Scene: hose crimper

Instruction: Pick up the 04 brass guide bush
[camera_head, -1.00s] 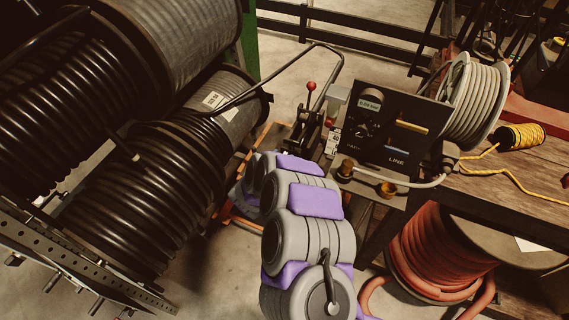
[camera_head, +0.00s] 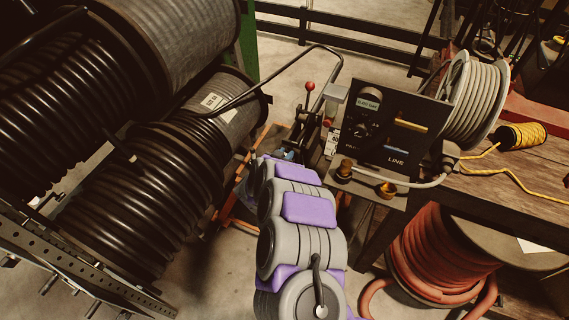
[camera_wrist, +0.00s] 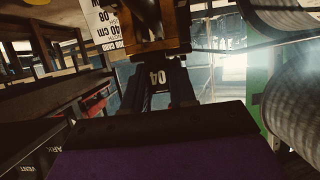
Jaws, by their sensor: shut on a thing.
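The 04 brass guide bush shows in the wrist view by its white "04" mark (camera_wrist: 158,77), between two dark fingers. My gripper (camera_wrist: 158,66) is shut on it. Brass-coloured surfaces show just above at the top of the view, in shadow; I cannot tell whether they belong to the same part. In the head view my grey and purple arm reaches up to the lever crimper (camera_head: 302,125), and hides the gripper and the bush.
A black control panel (camera_head: 392,135) stands close on the right, with brass fittings (camera_head: 347,166) and a pale hose at its base. Large hose reels (camera_head: 120,190) crowd the left. A white hose reel (camera_head: 478,98) and yellow cord (camera_head: 522,136) are on the bench.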

